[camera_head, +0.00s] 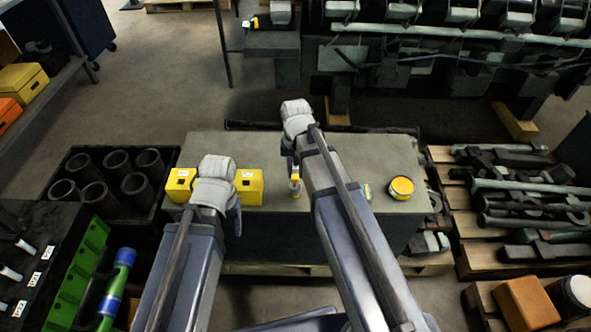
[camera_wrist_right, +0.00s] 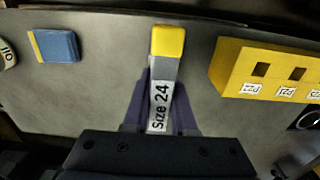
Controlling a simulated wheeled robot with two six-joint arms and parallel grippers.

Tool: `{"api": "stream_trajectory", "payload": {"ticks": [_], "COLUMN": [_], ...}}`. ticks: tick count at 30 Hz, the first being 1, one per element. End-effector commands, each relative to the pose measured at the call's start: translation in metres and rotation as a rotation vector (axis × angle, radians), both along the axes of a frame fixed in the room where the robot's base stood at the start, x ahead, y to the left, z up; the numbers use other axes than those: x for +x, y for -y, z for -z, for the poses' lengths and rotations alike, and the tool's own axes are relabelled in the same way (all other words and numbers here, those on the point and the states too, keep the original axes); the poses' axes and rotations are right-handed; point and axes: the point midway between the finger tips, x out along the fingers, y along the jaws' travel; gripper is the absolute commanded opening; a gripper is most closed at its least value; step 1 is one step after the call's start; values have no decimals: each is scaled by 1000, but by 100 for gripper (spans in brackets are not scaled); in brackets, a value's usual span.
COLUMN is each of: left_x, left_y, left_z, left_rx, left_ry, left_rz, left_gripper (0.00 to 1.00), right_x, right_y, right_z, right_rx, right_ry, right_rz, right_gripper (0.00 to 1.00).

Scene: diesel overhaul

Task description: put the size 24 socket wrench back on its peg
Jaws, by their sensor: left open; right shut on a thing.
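The size 24 socket wrench (camera_wrist_right: 166,72) is a grey bar with a yellow end and a "Size 24" label, seen in the right wrist view. My right gripper (camera_wrist_right: 160,108) is shut on it, with a finger on each side. In the head view the wrench (camera_head: 296,188) shows small below my right wrist, over the grey bench top. My left gripper (camera_head: 237,222) is open at the bench's front left, partly hidden by its wrist.
A yellow block (camera_head: 250,186) with square holes and labels stands on the bench (camera_head: 330,160), partly behind my left wrist. A round yellow can (camera_head: 401,187) and a blue sponge (camera_wrist_right: 57,46) are also there. A crate of dark cylinders (camera_head: 75,160) and a pallet of metal parts (camera_head: 520,262) flank the bench.

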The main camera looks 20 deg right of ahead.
Motion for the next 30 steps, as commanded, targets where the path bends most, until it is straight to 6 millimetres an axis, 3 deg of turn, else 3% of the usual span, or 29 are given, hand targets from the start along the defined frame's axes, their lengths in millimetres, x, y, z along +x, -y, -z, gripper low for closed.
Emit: {"api": "stream_trajectory", "payload": {"ticks": [28,29,30], "left_x": [0,0,0], "left_y": [0,0,0], "left_z": [25,24,23], "left_rx": [0,0,0], "left_ry": [0,0,0], "left_rz": [0,0,0], "left_gripper": [62,62,62], "right_x": [0,0,0], "right_y": [0,0,0], "right_z": [25,24,23], "right_rx": [0,0,0], "right_ry": [0,0,0], "right_rz": [0,0,0], "right_gripper": [0,26,31]}}
